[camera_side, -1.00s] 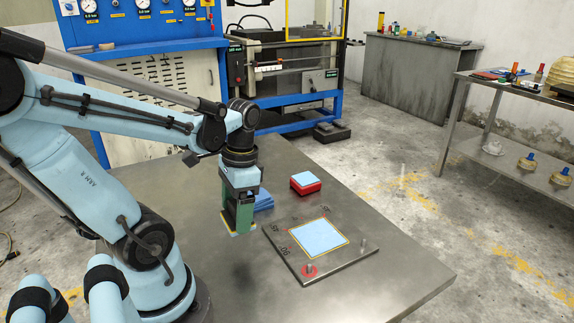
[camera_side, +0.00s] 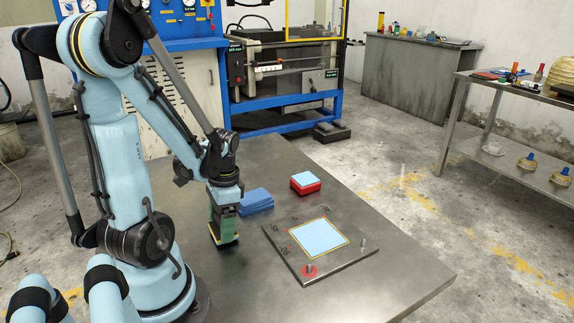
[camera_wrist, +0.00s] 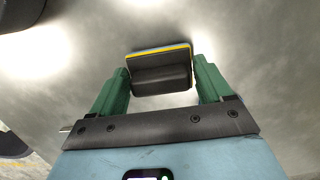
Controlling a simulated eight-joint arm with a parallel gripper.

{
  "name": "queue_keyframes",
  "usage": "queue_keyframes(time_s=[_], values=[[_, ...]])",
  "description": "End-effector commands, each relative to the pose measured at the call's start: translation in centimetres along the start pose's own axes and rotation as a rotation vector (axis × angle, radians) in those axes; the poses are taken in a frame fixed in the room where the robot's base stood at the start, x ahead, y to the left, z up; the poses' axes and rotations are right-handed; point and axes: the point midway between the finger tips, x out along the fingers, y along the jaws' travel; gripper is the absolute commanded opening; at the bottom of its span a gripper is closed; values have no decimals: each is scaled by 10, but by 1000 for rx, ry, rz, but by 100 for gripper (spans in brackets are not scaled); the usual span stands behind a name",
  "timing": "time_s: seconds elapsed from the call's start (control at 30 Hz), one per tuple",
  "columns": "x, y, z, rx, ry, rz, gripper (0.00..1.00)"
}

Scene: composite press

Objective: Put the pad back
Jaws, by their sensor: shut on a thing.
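My gripper (camera_wrist: 162,88) is shut on a pad (camera_wrist: 160,78) with a dark block-like grip. The pad's flat face has a yellow edge and a light-blue layer, seen in the wrist view. In the side view my gripper (camera_side: 223,232) is low over the left part of the metal table, left of the plate. The held pad (camera_side: 229,243) shows there as a dark strip with a yellow edge, slightly tilted. I cannot tell whether it touches the table.
A metal plate (camera_side: 354,262) with angle marks and pins carries a yellow-edged light-blue sheet (camera_side: 320,238). A red block (camera_side: 306,189) with a light-blue top is behind the plate. The table's front (camera_side: 380,295) is clear.

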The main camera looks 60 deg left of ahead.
Motion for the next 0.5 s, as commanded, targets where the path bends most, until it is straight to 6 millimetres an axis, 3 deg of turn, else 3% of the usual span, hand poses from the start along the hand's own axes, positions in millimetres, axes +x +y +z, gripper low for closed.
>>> queue_keyframes(time_s=[0.5], values=[[8, 0, -1, 0, 0, 0, 33]])
